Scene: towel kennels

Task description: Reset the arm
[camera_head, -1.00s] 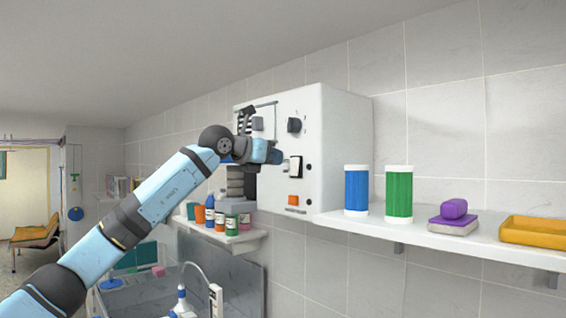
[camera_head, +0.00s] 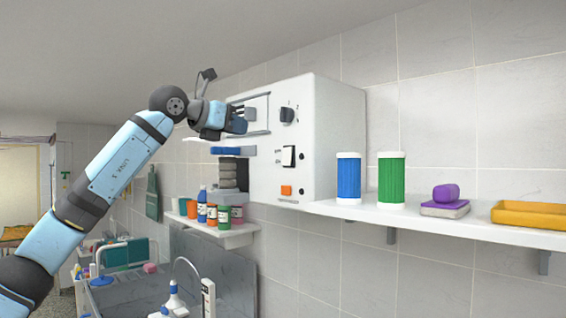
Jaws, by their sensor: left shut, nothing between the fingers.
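My left gripper (camera_head: 238,122) is in the upper middle of the head view, at the end of my blue and black left arm. It is shut and empty. It is in front of the upper left part of a white wall cabinet (camera_head: 325,140) with a dark knob (camera_head: 287,115), a white rocker switch (camera_head: 289,156) and an orange button (camera_head: 286,190). I cannot tell whether the gripper touches the cabinet. My right gripper is not in view.
A white shelf (camera_head: 400,215) on the right carries a blue canister (camera_head: 348,178), a green canister (camera_head: 391,178), a purple brush (camera_head: 446,195) and a yellow tray (camera_head: 530,214). Small bottles stand on a lower shelf (camera_head: 232,238). A sink (camera_head: 125,290) with a tap is lower left.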

